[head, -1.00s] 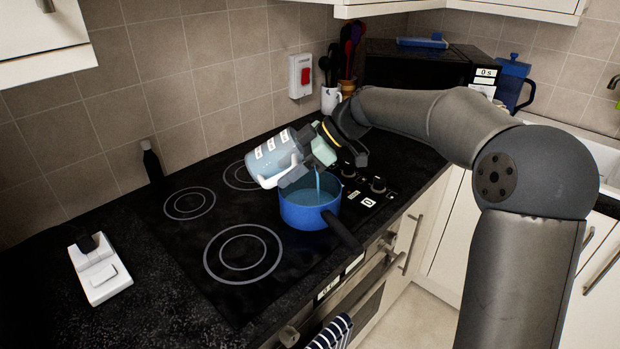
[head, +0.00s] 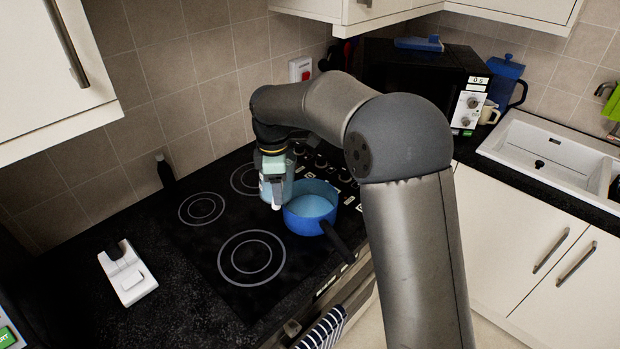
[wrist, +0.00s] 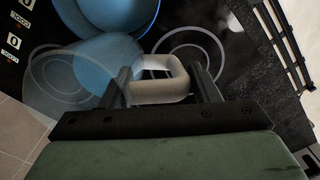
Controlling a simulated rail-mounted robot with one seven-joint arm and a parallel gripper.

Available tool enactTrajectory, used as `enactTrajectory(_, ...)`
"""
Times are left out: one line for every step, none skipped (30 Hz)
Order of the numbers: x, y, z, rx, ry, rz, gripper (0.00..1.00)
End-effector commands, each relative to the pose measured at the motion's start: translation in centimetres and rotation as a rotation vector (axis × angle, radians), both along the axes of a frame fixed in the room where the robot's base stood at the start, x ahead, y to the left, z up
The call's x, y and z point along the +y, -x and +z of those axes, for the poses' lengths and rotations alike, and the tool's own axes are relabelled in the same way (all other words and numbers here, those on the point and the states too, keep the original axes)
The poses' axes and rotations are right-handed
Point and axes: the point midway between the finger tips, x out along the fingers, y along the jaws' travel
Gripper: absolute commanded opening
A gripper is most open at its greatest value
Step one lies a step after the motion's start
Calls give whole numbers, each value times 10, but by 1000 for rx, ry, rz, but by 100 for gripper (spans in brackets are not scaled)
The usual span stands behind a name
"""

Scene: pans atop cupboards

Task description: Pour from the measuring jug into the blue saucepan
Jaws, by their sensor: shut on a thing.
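The see-through jug wall (wrist: 75,72) shows left of the handle. The blue saucepan (head: 302,225) sits on the hob with light-blue liquid (head: 311,205) inside and its dark handle toward the front. Part of it shows at the top of the wrist view (wrist: 152,22). No stream is visible.
The black hob (head: 215,235) has bare rings left of the saucepan. A white device (head: 128,275) lies on the left counter, and a dark bottle (head: 166,172) stands by the wall. A microwave (head: 420,75), blue jug (head: 508,85) and sink (head: 545,160) are at the back right.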

Motion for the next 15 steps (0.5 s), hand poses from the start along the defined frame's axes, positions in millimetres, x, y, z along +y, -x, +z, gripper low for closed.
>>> enactTrajectory(6,0,7,-17,44,7,5)
enactTrajectory(6,0,6,-24,57,5,5)
enactTrajectory(4,-1,4,-25,61,0,5)
enactTrajectory(3,-1,3,-25,58,-1,5)
enactTrajectory(3,-1,3,-24,57,-1,5)
enactTrajectory(3,-1,3,-24,56,-1,5)
enactTrajectory(3,-1,3,-24,56,-1,5)
enactTrajectory(3,-1,3,-24,56,-1,5)
enactTrajectory(3,-1,4,-24,57,0,5)
enactTrajectory(3,-1,6,-24,58,0,5)
enactTrajectory(4,-1,8,-24,61,0,5)
enactTrajectory(4,-1,12,-26,67,1,5)
enactTrajectory(4,-1,15,-27,73,1,5)
enactTrajectory(4,-1,18,-29,80,1,5)
enactTrajectory(4,-1,23,-30,89,1,5)
